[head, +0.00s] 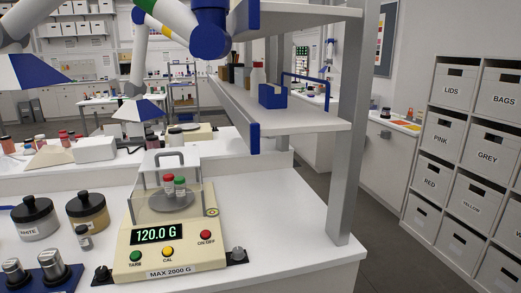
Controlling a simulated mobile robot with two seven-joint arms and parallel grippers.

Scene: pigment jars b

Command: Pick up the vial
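Two small vials stand side by side on the round pan of the balance (160,248): a red-capped vial (168,184) and a green-capped vial (180,187). A clear cover with a dark handle (168,155) appears to stand around them. The balance display reads 120.0 G. A small grey-capped jar or vial (83,238) stands on the bench left of the balance. No gripper fingers can be made out in the head view. White and blue arm links cross the top of the picture.
A white-labelled jar (36,222) and an amber jar (86,212), both black-lidded, stand left of the balance. Metal weights (14,270) sit on a blue base at the lower left. A shelf (290,118) with a grey post (350,130) stands right. The bench right of the balance is clear.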

